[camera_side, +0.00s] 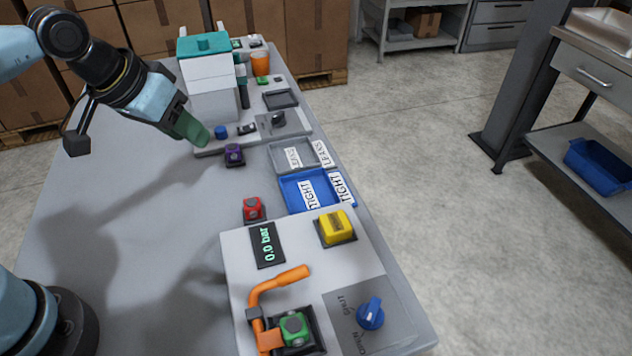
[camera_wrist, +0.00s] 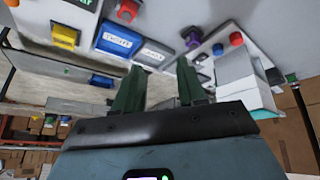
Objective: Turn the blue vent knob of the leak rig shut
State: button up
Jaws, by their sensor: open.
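The leak rig (camera_side: 240,262) is a light grey block at the front of the side view. Its blue vent knob (camera_side: 370,313) stands on a grey plate marked SHUT and OPEN; I cannot tell surely which mark it points to. A green cube (camera_side: 294,326) sits in the rig's dark holder, beside an orange lever (camera_side: 280,286). The display (camera_side: 267,245) reads 0.0 bar. My gripper (camera_side: 192,130) is far from the knob, above the table near the white dispenser. Its dark green fingers are apart and empty in the wrist view (camera_wrist: 160,72), where the knob is not seen.
A yellow block (camera_side: 336,227) sits at the rig's far corner. A red cube (camera_side: 254,209) and a purple cube (camera_side: 234,154) are on the table. Beyond the rig lie a blue TIGHT tray (camera_side: 291,198) and a grey LEAKS tray (camera_side: 280,160). The table's left side is clear.

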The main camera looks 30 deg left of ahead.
jog(key=w+d+r+g, duration=0.2)
jog(key=d, duration=0.9)
jog(key=g+y, duration=0.1)
jog(key=g, duration=0.2)
send_over(374, 305)
notch_tip(374, 305, down, 2)
notch_tip(374, 305, down, 12)
jog(key=shift+r, duration=0.1)
jog(key=shift+c, duration=0.4)
grip_shut()
